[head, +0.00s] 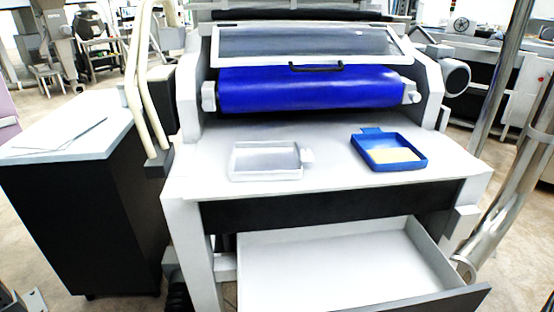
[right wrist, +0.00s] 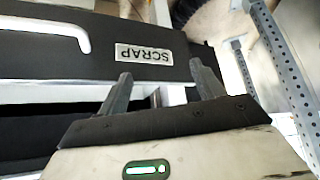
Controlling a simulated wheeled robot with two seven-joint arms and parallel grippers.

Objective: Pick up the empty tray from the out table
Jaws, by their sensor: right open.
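A pale, see-through tray (head: 265,161) with a small tab on its right side lies on the white out table (head: 320,185), left of centre, and looks empty. A blue tray (head: 424,163) with a tab at its back lies on the same table to the right, with a flat yellowish piece (head: 391,156) inside. My right gripper (right wrist: 161,72) shows only in the right wrist view, open, with nothing between its fingers. It faces a dark panel with an upside-down SCRAP label (right wrist: 144,54). My left gripper is in neither view.
A white drawer (head: 335,262) stands pulled out below the table, empty where seen. A blue roller (head: 308,88) under a clear guard (head: 310,45) spans the back. A side cabinet (head: 60,138) with papers stands left. The tabletop between the trays is clear.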

